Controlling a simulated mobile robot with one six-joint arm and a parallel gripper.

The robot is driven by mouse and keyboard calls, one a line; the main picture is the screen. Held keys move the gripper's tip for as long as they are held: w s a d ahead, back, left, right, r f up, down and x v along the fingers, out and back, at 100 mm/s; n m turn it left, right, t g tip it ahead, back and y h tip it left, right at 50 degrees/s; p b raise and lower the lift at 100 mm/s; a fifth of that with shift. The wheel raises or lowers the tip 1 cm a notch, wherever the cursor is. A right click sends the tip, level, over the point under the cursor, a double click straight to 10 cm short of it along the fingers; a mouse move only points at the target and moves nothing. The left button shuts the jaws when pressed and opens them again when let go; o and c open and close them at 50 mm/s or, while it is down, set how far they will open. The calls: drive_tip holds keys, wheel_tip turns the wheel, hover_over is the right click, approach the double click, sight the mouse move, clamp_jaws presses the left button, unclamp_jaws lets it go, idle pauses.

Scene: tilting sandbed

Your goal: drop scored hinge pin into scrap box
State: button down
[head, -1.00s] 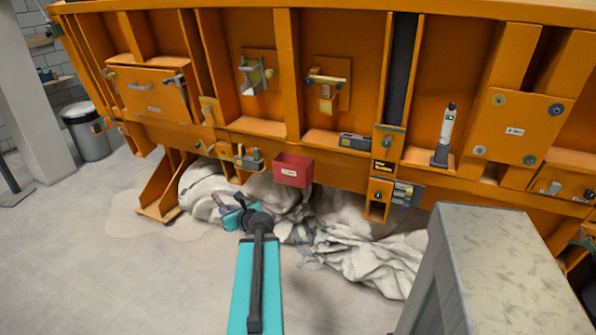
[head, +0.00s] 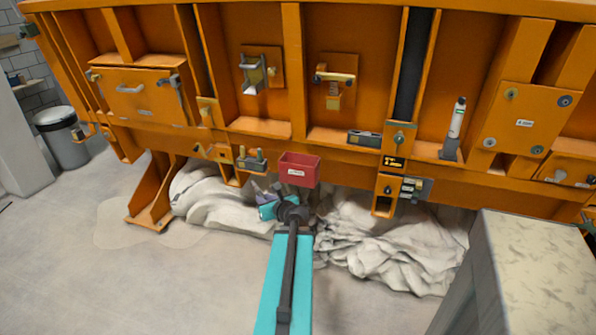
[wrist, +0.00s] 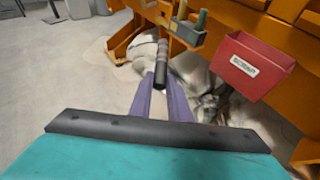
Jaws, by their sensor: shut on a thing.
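The scrap box (head: 299,171) is a red open-topped bin with a white label, mounted on the lower front of the orange frame. It also shows in the wrist view (wrist: 252,68), to the right of my gripper. My gripper (wrist: 161,84) has purple fingers shut on the hinge pin (wrist: 161,67), a dark cylinder with grey bands. The pin points away from the wrist. In the head view my gripper (head: 262,192) is just left of and below the box, apart from it. The pin is too small to make out there.
A small holder with upright handles (head: 251,160) is mounted left of the box. Crumpled pale cloth (head: 385,245) lies on the floor below the frame. A grey block with a speckled top (head: 540,255) stands at right front.

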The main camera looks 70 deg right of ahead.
drive_tip(key=shift+w+a, duration=0.15)
drive_tip(key=shift+w, duration=0.05)
drive_tip(key=shift+r, duration=0.1)
drive_tip(key=shift+n+t+y, duration=0.8)
drive_tip(key=shift+n+y, duration=0.1)
drive_tip(key=s+d+r+p, duration=0.3)
drive_tip(key=d+r+p, duration=0.1)
drive_tip(key=d+p, duration=0.3)
drive_tip(key=s+d+r+p, duration=0.3)
drive_tip(key=d+r+p, duration=0.2)
drive_tip(key=d+p, duration=0.2)
drive_tip(key=s+d+r+p, duration=0.3)
drive_tip(key=d+p, duration=0.4)
drive_tip(key=d, duration=0.3)
drive_tip(key=shift+s+d+r, duration=0.2)
drive_tip(key=shift+r, duration=0.2)
drive_tip(key=shift+s+d+r, duration=0.2)
drive_tip(key=shift+r, duration=0.2)
drive_tip(key=shift+s+d, duration=0.1)
